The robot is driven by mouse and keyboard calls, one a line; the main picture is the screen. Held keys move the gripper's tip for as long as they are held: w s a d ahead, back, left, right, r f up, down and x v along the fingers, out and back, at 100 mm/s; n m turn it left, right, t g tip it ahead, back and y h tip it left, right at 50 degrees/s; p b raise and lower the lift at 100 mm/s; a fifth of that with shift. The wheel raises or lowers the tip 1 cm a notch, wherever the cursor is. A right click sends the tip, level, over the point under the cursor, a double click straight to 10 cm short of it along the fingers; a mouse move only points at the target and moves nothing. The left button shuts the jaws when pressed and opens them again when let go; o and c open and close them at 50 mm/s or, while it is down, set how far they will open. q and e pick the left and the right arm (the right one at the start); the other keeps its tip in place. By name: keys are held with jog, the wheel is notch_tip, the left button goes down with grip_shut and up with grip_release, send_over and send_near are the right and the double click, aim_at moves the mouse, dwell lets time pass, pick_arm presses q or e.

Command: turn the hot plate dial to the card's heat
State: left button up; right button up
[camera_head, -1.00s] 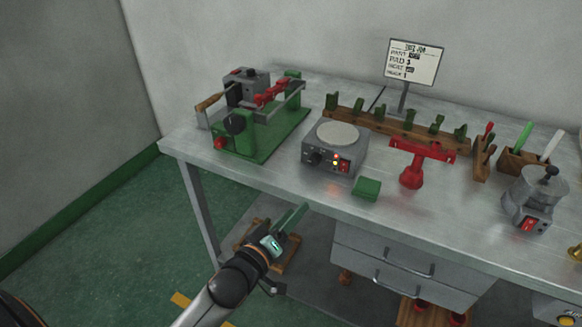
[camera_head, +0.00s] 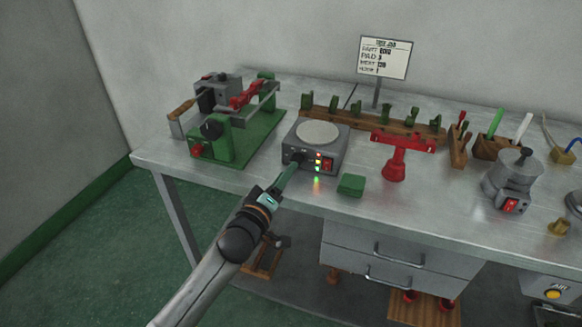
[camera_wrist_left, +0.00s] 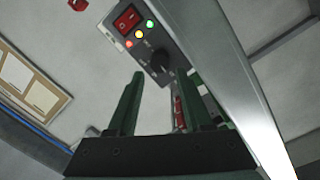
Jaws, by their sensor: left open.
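The grey hot plate (camera_head: 328,158) with a pale round top stands on the bench near its front edge. Its dark dial (camera_wrist_left: 161,61) shows in the wrist view beside red, yellow and green lights and a red switch (camera_wrist_left: 127,17). My left gripper (camera_head: 292,168) is at the hot plate's front, at the dial's side of the panel. In the wrist view its two green fingers (camera_wrist_left: 166,78) are apart, with the dial just beyond the tips; contact cannot be told. The job card (camera_head: 384,57) stands behind; its heat value is too small to read. My right gripper is out of view.
A green machine (camera_head: 243,137) stands left of the hot plate. A green block (camera_head: 351,185) and a red stand (camera_head: 396,160) are to its right. A wooden rack (camera_head: 355,119) lies behind. A grey pot (camera_head: 511,175) is farther right.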

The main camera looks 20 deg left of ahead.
aim_at(297, 160)
pick_arm(q)
jog(key=shift+w+d, duration=0.2)
jog(key=shift+w, duration=1.7)
grip_shut()
